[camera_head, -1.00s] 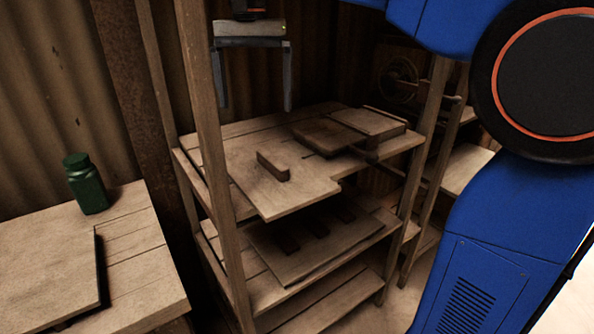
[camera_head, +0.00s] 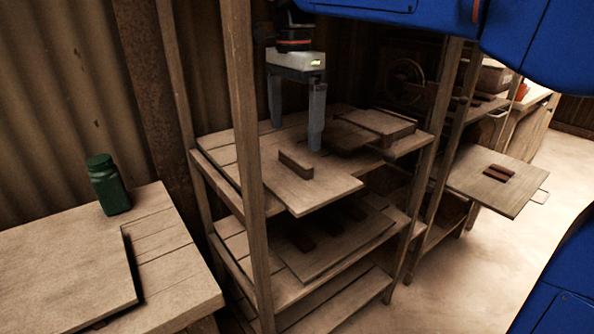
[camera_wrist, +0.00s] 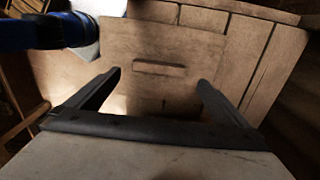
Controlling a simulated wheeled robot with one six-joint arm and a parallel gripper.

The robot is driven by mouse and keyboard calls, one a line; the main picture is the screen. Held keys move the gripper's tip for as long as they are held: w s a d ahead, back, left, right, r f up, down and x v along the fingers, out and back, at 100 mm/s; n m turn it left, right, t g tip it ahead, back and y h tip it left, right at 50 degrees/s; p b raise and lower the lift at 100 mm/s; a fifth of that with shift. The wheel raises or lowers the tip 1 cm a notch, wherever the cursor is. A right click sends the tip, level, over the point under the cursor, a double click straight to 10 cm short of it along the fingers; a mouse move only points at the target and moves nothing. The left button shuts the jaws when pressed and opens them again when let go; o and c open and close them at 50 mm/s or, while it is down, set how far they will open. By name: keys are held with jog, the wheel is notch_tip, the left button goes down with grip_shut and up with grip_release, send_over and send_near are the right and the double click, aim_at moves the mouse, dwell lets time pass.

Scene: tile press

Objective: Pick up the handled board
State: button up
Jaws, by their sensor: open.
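The handled board (camera_head: 325,188) is a flat pale wooden board on the top level of the wooden rack, its near corner jutting past the shelf edge. A short upright bar handle (camera_head: 296,163) stands on it. My gripper (camera_head: 297,137) is open and empty, pointing down above the board, its fingertips showing just behind the handle in the head view. In the wrist view the board (camera_wrist: 125,42) fills the middle, and the handle (camera_wrist: 159,68) shows just beyond the gap between the open fingertips (camera_wrist: 159,80). No contact shows.
A wooden box-like piece (camera_head: 385,124) lies at the shelf's back right. Rack posts (camera_head: 245,180) stand in front. The lower shelf (camera_head: 285,282) holds a board with dark blocks. A green bottle (camera_head: 110,186) stands on the left table (camera_head: 185,265). A tray (camera_head: 510,205) with dark blocks sits right.

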aim_at(295, 157)
jog(key=shift+d+f, duration=0.1)
jog(key=shift+f, duration=3.1)
